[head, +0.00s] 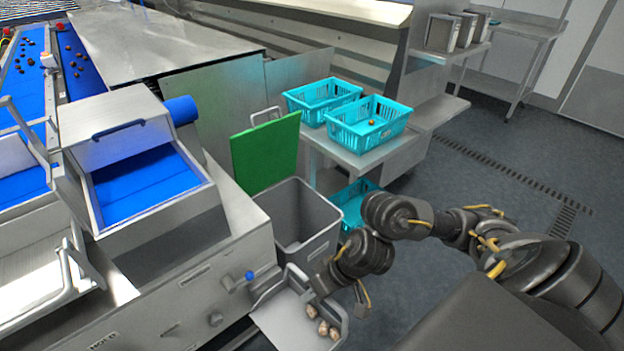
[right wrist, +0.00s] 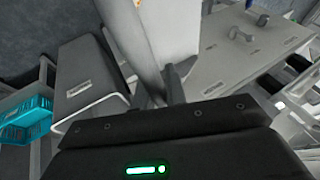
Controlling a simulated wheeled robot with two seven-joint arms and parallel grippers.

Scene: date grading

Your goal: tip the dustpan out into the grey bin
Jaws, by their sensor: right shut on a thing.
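The dustpan (head: 282,318) is a light grey pan at the bottom middle of the head view, in front of the machine. Several small brownish pieces (head: 322,328) lie in it towards its right side. My right gripper (head: 318,288) is shut on the dustpan, holding it near its raised back edge; the exact grip is partly hidden by the wrist. The grey bin (head: 328,214) stands just beyond the dustpan, open at the top, with its green lid (head: 265,155) raised. The bin also shows at the left of the right wrist view (right wrist: 88,75). My left gripper is not in view.
The steel machine (head: 185,290) with a blue knob stands close left of the bin and dustpan. Turquoise crates (head: 372,140) sit on a steel stand behind the bin; another crate (head: 352,200) is lower, beside it. The floor at the right is clear.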

